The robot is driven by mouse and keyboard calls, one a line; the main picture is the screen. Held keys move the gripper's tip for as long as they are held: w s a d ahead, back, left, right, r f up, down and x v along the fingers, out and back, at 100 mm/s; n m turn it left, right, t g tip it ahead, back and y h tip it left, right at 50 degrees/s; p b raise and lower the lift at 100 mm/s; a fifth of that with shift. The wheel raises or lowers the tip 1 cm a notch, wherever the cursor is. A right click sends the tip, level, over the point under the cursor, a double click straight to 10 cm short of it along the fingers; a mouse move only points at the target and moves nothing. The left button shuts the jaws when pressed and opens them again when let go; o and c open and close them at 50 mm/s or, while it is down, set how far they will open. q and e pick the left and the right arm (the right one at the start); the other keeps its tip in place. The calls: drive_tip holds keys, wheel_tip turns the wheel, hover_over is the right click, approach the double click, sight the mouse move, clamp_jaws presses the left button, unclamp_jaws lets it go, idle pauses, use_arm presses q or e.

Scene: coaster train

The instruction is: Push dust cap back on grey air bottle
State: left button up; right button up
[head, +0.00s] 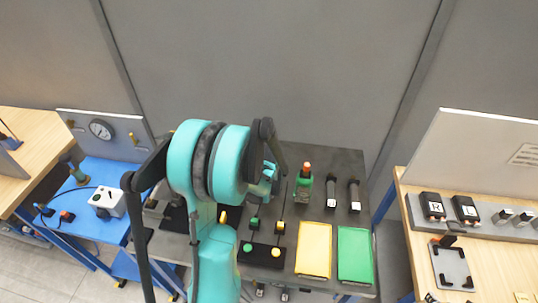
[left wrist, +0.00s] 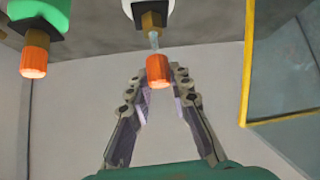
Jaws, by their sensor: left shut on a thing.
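The grey air bottle (left wrist: 141,5) is at the top of the left wrist view, only its pale end showing, with a brass valve (left wrist: 152,22) and a thin silver stem. My left gripper (left wrist: 160,78) is shut on the orange dust cap (left wrist: 158,71) at its fingertips. The cap is in line with the stem and very close to its end; I cannot tell whether they touch. In the head view my teal arm hides the grey bottle and my left fingertips. My right gripper is not in view.
A green bottle (head: 303,188) with an orange cap stands close by on the dark table; it also shows in the left wrist view (left wrist: 40,15). Yellow (head: 313,250) and green (head: 355,255) trays lie at the front right. Two black-and-white cylinders (head: 331,193) (head: 353,194) are behind them.

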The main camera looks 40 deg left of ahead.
use_arm(q)
drive_tip(key=shift+f+b, duration=1.6)
drive_tip(key=shift+b, duration=0.05)
idle(0.6)
drive_tip(key=o, duration=0.9)
drive_tip(key=shift+r, duration=0.1)
drive_tip(key=v, duration=1.2)
drive_tip(key=s+d+f+m+h+b, duration=0.1)
drive_tip(key=s+d+f+m+b, duration=0.1)
drive_tip(key=s+d+f+b, duration=0.2)
drive_tip(key=s+d+f+m+h+b, duration=0.2)
drive_tip(key=s+d+f+m+b, duration=0.1)
drive_tip(key=d, duration=0.8)
drive_tip(key=s+d+f+m+h+b, duration=0.2)
drive_tip(key=s+d+f+b, duration=0.3)
drive_tip(key=d, duration=0.3)
drive_tip(key=shift+s+d+f+m+b, duration=0.2)
drive_tip(key=shift+s+f+m+b, duration=0.15)
drive_tip(key=shift+b, duration=0.55)
